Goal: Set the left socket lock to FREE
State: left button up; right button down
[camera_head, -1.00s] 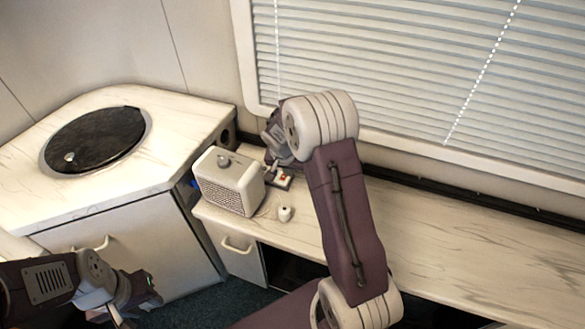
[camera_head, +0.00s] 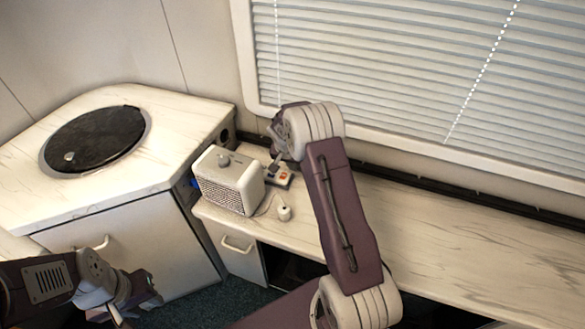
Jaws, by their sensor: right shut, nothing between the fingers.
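A small white socket block (camera_head: 285,178) with a red-orange patch lies on the desk, just right of a cream speaker-like box. My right gripper (camera_head: 272,172) points down at the block, its fingertips at or just above the block's left part. Its fingers are shut with nothing between them. I cannot tell whether they touch the block. The lock's marking and setting are too small to read. My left gripper (camera_head: 135,300) is low at the left, in front of the cabinet, away from the desk. Its fingers are too unclear to tell open from shut.
The cream box (camera_head: 229,180) with a knob on top stands close left of my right gripper. A small white plug (camera_head: 284,213) with a cord lies in front of the block. The desk (camera_head: 470,245) is clear to the right. A window with blinds (camera_head: 400,70) is behind.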

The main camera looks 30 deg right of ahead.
jog(key=shift+s+d, duration=0.1)
jog(key=shift+s, duration=0.05)
jog(key=shift+s+d+f, duration=0.15)
jog(key=shift+s+d, duration=0.05)
jog(key=shift+s, duration=0.1)
jog(key=shift+s+d+b, duration=0.1)
jog(key=shift+s+b, duration=0.15)
jog(key=shift+b, duration=0.05)
